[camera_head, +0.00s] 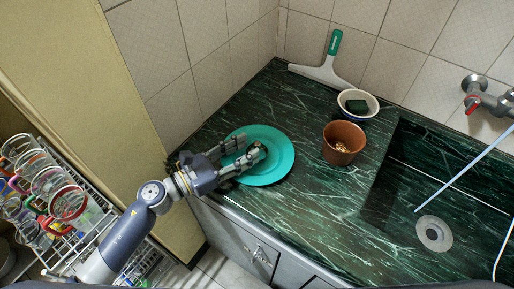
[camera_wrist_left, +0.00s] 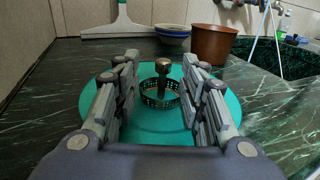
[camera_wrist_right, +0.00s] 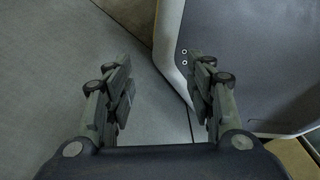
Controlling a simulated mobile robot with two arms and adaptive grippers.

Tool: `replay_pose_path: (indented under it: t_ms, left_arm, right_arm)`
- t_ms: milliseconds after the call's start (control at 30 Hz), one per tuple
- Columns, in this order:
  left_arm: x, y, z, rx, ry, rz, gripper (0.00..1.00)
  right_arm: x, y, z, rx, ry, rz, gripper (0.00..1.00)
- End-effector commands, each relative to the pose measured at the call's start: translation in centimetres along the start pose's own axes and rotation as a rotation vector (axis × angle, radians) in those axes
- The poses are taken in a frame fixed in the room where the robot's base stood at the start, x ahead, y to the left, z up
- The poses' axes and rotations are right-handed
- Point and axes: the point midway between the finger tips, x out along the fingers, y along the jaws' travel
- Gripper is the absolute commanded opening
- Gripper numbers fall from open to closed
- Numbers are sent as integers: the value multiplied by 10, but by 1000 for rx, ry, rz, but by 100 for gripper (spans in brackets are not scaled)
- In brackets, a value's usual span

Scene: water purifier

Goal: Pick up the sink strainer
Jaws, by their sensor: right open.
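The sink strainer is a dark perforated metal basket with a knob on top. It shows in the left wrist view (camera_wrist_left: 158,96), upright on a round turquoise plate (camera_wrist_left: 232,108). My left gripper (camera_wrist_left: 160,62) is open, with a finger on either side of the strainer and visible gaps to both. In the head view my left gripper (camera_head: 247,149) reaches low over the plate (camera_head: 281,160), and its fingers largely hide the strainer. My right gripper (camera_wrist_right: 160,70) is open and empty in the right wrist view, away from the counter.
A brown pot (camera_head: 343,153) and a bowl with a dark sponge (camera_head: 372,110) stand right of the plate. A squeegee (camera_head: 325,74) leans by the wall. The sink with its drain (camera_head: 434,234) is at right. A rack of glasses (camera_head: 68,203) is at lower left.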

Motion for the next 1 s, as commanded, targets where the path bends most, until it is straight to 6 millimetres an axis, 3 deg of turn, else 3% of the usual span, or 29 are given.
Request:
replay_pose_path:
  t_ms: [100,233,533,567,733,1000]
  left_arm:
    - [20,-3,8,-2,-4,-1,39]
    - [37,-3,5,-1,-2,0,39]
    - [42,-4,2,0,0,-1,39]
    - [42,-4,2,0,0,-1,36]
    - [42,-4,2,0,-1,-1,0]
    - [42,-4,3,0,-1,-1,0]
  right_arm:
    - [-14,1,-8,0,11,1,50]
    - [-17,1,-9,0,14,1,50]
    - [-17,2,-8,0,12,2,50]
    - [-17,2,-8,0,11,2,50]
    - [-17,2,-7,0,9,2,50]
    - [-17,4,-6,-1,7,5,50]
